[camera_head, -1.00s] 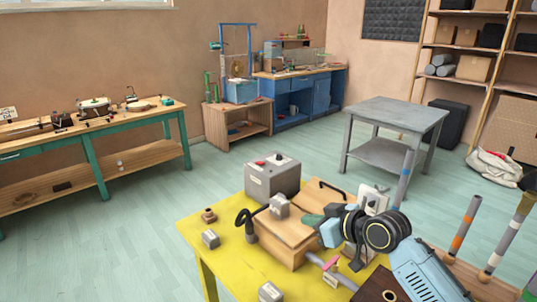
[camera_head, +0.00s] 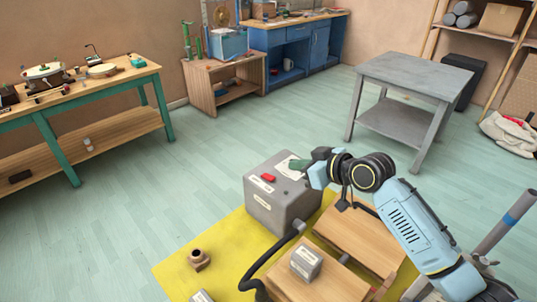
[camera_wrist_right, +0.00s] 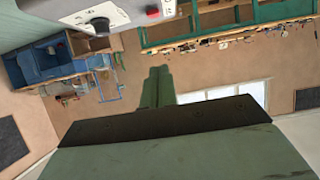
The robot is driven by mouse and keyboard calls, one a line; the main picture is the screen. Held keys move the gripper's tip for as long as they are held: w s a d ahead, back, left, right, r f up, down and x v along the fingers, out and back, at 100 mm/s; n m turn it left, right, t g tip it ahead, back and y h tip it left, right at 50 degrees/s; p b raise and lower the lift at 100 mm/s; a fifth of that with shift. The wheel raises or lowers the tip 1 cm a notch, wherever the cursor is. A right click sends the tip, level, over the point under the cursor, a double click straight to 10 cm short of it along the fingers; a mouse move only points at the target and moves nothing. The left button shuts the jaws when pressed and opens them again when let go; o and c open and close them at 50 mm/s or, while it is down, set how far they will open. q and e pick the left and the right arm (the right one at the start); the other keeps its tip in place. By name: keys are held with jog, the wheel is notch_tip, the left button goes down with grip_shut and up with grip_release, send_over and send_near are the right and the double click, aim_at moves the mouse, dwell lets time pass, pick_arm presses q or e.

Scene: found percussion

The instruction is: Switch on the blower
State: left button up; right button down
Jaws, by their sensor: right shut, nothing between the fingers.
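The blower appears to be a grey box (camera_head: 283,207) at the back of the yellow table (camera_head: 222,262). A red button (camera_head: 268,177) and a pale plate (camera_head: 286,163) sit on its top. My right gripper (camera_head: 298,165) is shut and empty, at the right of the box top; I cannot tell whether it touches. In the right wrist view, its closed green fingers (camera_wrist_right: 158,88) point toward the room. The box (camera_wrist_right: 60,10) shows upside down at the top left, with a dark knob (camera_wrist_right: 97,27) and the red button (camera_wrist_right: 153,12). My left gripper is out of view.
A wooden board assembly (camera_head: 358,238) and a black hose (camera_head: 262,270) lie right and in front of the box. A small grey block (camera_head: 306,262) sits on the wood. A brown knob-like piece (camera_head: 199,259) stands on the yellow table. A grey table (camera_head: 415,75) stands behind.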

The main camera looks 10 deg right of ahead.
send_over(275, 185)
jog(key=w, duration=0.1)
jog(key=f, duration=0.3)
jog(key=f+b, duration=0.1)
jog(key=shift+a+f, duration=0.15)
jog(key=shift+a, duration=0.1)
jog(key=f, duration=0.2)
jog(key=shift+s+d+f, duration=0.2)
jog(key=shift+s+f, duration=0.05)
jog(key=shift+f, duration=0.05)
jog(key=shift+s+d+f, duration=0.1)
jog(key=shift+s+f, duration=0.05)
jog(key=shift+f, duration=0.45)
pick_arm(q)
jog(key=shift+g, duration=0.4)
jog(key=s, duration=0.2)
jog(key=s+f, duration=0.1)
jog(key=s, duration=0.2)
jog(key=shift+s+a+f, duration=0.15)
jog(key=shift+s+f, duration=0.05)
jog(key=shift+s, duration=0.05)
